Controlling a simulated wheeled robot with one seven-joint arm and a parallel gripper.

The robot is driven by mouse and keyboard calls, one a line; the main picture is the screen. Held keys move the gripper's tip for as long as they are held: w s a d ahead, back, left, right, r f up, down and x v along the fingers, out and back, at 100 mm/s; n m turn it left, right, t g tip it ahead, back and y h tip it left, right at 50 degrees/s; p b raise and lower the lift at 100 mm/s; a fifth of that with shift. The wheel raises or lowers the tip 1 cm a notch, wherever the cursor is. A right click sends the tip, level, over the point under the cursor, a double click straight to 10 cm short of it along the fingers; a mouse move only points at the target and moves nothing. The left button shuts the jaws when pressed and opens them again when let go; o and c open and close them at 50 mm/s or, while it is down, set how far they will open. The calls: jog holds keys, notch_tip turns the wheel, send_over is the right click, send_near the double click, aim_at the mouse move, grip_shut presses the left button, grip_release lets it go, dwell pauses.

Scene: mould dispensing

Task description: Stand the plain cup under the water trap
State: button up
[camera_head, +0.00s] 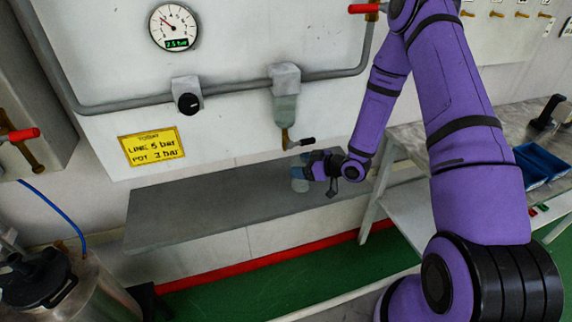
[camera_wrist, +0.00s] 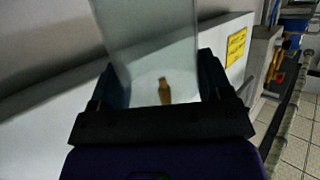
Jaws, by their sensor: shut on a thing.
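The water trap (camera_head: 285,108) hangs from the grey pipe on the wall, with a brass drain and a black lever (camera_head: 307,142) at its bottom. The plain cup (camera_head: 299,181) is clear and pale, just below the drain at the grey ledge. My gripper (camera_head: 318,168) reaches in from the right and is shut on the cup. In the wrist view the cup (camera_wrist: 150,45) stands between the two dark fingers, and a brass piece shows through its clear wall. I cannot tell whether the cup's base touches the ledge.
The grey ledge (camera_head: 195,205) is bare to the left of the cup. A regulator with a black knob (camera_head: 188,102), a gauge (camera_head: 174,27) and a yellow sign (camera_head: 151,146) are on the wall. A metal pot (camera_head: 95,290) stands at the lower left. A blue tray (camera_head: 540,163) lies at the right.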

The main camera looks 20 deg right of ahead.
aim_at(293, 164)
jog(key=shift+w+a, duration=0.95)
jog(key=x, duration=0.3)
jog(key=shift+a+r, duration=0.1)
jog(key=shift+r, duration=0.05)
jog(key=shift+f, duration=0.35)
jog(key=shift+f, duration=0.1)
jog(key=o, duration=1.1)
